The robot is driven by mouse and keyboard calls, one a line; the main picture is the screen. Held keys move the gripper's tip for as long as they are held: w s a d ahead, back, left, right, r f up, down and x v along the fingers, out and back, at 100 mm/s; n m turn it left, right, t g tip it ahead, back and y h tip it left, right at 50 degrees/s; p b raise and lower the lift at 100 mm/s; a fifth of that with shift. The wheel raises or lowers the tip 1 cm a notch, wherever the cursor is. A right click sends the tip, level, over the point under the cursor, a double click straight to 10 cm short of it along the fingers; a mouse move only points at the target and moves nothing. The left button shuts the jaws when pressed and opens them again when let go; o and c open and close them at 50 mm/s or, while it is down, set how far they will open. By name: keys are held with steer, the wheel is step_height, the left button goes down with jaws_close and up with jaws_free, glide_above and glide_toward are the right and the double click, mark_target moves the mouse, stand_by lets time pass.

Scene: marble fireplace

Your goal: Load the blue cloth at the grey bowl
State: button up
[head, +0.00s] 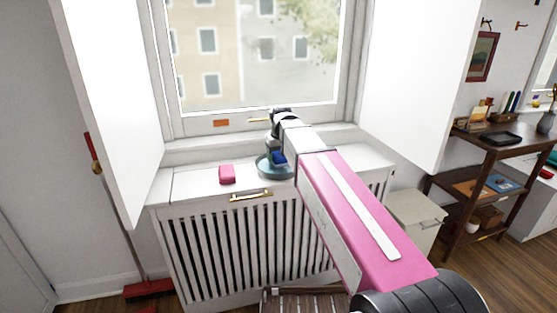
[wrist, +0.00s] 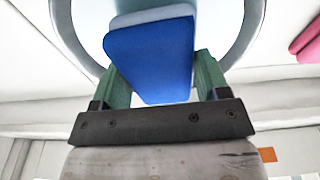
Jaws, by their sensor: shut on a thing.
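The blue cloth (wrist: 150,55) is a folded blue block between the green fingers of my gripper (wrist: 160,78) in the wrist view. The gripper is shut on it. In the head view the cloth (head: 279,158) shows as a small blue patch at the grey bowl (head: 262,169), which stands on the white cabinet top below the window. The bowl's rim (wrist: 68,35) curves around both sides of the cloth in the wrist view. My gripper is over the bowl, but my arm hides most of it in the head view. I cannot tell whether the cloth touches the bowl's bottom.
A pink block (head: 227,173) lies left of the bowl on the white cabinet top (head: 192,184). White shutters (head: 112,90) stand open on both sides of the window. A dark wooden shelf (head: 500,150) with small items stands at the right.

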mark_target(278, 153)
steer(key=shift+r, duration=2.4)
